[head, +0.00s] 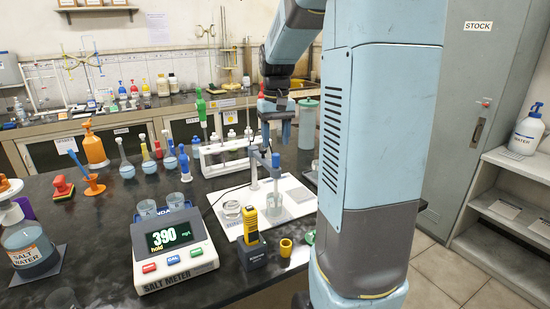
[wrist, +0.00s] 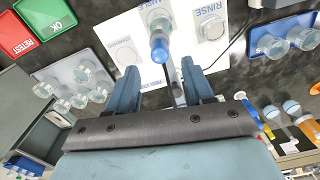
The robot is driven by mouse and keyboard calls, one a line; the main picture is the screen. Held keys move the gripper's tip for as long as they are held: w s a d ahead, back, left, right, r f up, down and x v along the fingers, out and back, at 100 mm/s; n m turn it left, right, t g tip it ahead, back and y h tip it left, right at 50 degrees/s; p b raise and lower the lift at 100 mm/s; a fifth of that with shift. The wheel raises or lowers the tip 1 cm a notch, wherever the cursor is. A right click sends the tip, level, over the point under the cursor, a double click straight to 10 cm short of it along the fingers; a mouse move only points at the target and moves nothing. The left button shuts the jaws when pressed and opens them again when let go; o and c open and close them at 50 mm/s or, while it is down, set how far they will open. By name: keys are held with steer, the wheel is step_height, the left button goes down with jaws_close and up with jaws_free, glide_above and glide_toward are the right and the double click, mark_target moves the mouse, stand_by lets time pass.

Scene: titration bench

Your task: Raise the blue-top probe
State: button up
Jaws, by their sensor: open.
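The blue-top probe (head: 276,163) hangs upright from a grey stand (head: 254,170) on a white board (head: 297,212). Its lower end is at a clear beaker (head: 276,205); how deep it sits is hard to tell. In the wrist view its round blue top (wrist: 159,47) shows between and beyond my two fingers. My gripper (head: 277,133) is above the probe with its fingers pointing down. In the wrist view my gripper (wrist: 163,88) is open and empty, with one finger on each side of the probe's line. I see no contact with the probe.
A white rack (head: 225,148) stands close behind the stand. A salt meter (head: 173,250) reading 390 and a yellow handheld device (head: 250,226) stand in front. A grey tray (wrist: 57,72) of glass vessels, a RETEST tile (wrist: 17,36) and an OK tile (wrist: 57,14) lie left in the wrist view.

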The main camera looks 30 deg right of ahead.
mark_target(276, 154)
step_height(276, 154, down, 6)
steer(key=shift+f, duration=0.25)
jaws_close()
stand_by(0.6)
